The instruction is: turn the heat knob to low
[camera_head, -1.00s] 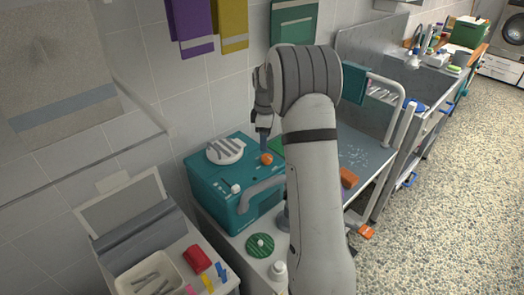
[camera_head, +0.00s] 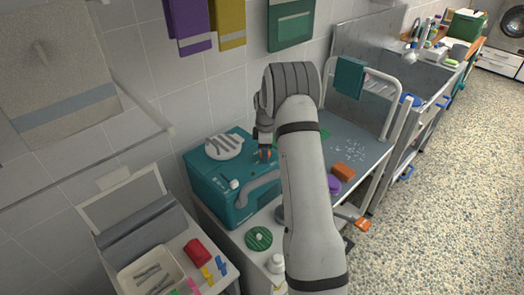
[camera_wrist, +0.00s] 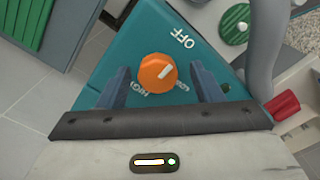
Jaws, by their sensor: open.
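The heat knob (camera_wrist: 157,73) is a round orange dial on the teal machine (camera_head: 205,180). Its white mark points up and right in the wrist view, towards the OFF label (camera_wrist: 182,38). The LOW label (camera_wrist: 182,86) is partly hidden beside the right finger, and the HIGH label (camera_wrist: 142,89) is partly covered near the left finger. My gripper (camera_wrist: 158,74) is open, with one finger on each side of the knob and a visible gap to it. In the head view, my gripper (camera_head: 264,152) is over the machine's right end and mostly hides the knob.
A striped white round piece (camera_head: 224,147) sits on the machine's top. A grey curved pipe (camera_head: 262,185) runs from its front. A green disc (camera_head: 259,238) lies on the counter. An orange block (camera_head: 343,172) lies on the grey table to the right.

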